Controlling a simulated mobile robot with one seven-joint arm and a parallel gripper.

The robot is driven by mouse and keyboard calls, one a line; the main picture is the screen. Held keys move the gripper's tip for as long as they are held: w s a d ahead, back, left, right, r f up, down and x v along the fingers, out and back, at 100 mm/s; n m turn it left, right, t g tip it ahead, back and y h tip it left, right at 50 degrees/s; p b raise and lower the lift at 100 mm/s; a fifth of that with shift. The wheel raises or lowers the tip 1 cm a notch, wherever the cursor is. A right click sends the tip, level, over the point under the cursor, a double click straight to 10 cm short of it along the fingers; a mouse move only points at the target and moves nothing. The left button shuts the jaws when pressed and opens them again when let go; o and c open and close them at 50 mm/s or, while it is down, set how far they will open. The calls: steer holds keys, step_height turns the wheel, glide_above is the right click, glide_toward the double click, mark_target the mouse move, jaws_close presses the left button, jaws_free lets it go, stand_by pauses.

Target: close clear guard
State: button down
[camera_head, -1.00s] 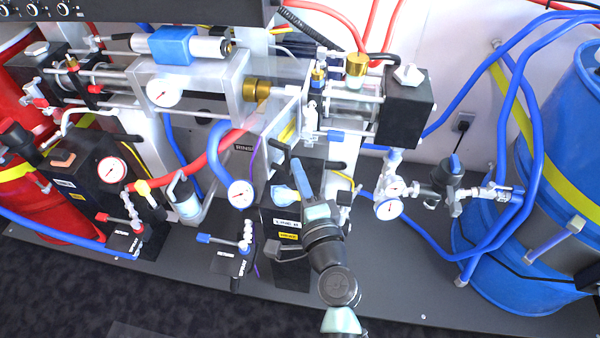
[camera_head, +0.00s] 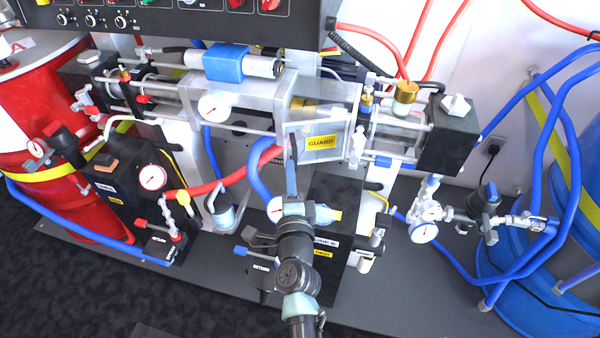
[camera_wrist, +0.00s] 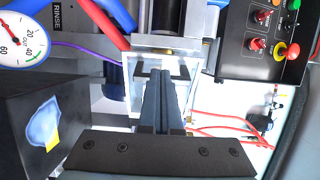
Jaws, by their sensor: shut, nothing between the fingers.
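The clear guard (camera_head: 340,128) is a see-through panel with a yellow GUARD label, in front of the rods between the silver centre block and the brass-topped cylinder. Its labelled face turns towards the head camera. My gripper (camera_head: 292,152) is shut and empty, at the guard's lower left edge. In the wrist view my shut fingers (camera_wrist: 165,76) overlap the clear pane of the guard (camera_wrist: 185,70), which has a pale frame along its top. I cannot tell whether the fingertips touch it, or whether the guard is fully shut.
A control panel (camera_head: 200,18) overhangs the back. A gauge (camera_head: 214,107) sits on the centre block. The black end block (camera_head: 449,135) stands to the right. Blue hoses, a red cylinder (camera_head: 40,110) and a blue drum (camera_head: 530,265) flank the machine. The grey base plate (camera_head: 420,295) has free room.

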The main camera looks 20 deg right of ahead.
steer(key=w+a+h+b, duration=0.1)
steer(key=w, duration=0.5)
steer(key=shift+w+a+r+m, duration=0.15)
steer(key=shift+w+m, duration=0.15)
steer(key=shift+m, duration=0.1)
stand_by(1.2)
